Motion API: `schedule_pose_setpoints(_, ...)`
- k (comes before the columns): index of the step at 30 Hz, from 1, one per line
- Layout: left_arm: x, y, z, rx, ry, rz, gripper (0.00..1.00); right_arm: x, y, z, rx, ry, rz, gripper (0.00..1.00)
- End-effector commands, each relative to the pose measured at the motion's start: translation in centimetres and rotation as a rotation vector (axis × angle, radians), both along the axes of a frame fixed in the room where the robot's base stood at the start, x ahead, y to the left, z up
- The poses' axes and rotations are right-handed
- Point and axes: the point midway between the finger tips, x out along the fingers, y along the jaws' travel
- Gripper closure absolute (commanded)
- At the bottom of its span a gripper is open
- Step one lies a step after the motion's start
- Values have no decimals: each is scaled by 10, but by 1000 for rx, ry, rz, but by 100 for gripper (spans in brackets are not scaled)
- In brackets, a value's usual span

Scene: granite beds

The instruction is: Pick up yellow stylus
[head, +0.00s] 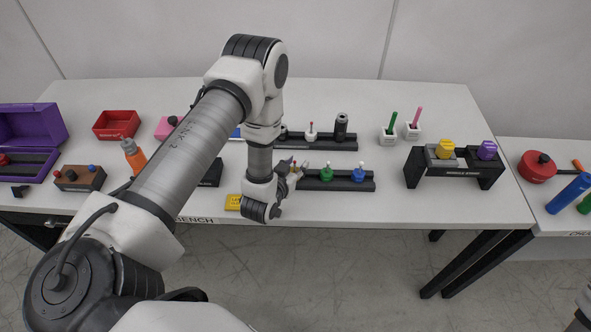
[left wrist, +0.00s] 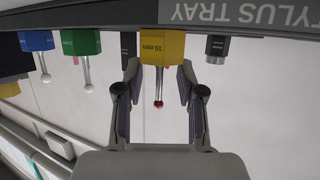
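My left gripper (left wrist: 159,78) is open, with one finger on each side of the stem and the tips near the yellow body's lower edge. I cannot tell whether they touch it. In the head view my left gripper (head: 297,173) is at the left end of the stylus tray (head: 343,186) and mostly hides the yellow stylus.
Green (head: 327,174) and blue (head: 359,174) styluses stand in the same tray, close to my left gripper. A second dark rack (head: 345,145) lies behind. A yellow block (head: 233,202) lies near the front edge. Free bench surface lies right of the tray.

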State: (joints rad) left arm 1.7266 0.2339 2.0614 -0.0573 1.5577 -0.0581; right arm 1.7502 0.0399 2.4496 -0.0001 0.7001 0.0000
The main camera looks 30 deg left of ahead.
Motion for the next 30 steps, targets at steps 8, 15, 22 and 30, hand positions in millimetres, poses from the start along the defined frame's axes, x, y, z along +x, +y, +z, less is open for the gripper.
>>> schedule_pose_setpoints(8,-1,0,0,0,1,0,100,-1,0,-1,0,1,0,60)
schedule_pose_setpoints(15,-1,0,0,0,1,0,100,0,0,-1,0,1,0,60)
schedule_pose_setpoints(22,0,0,4,0,0,0,100,0,0,-4,0,1,0,60)
schedule_pose_setpoints(30,0,0,30,-1,0,1,100,0,0,-17,0,1,0,60)
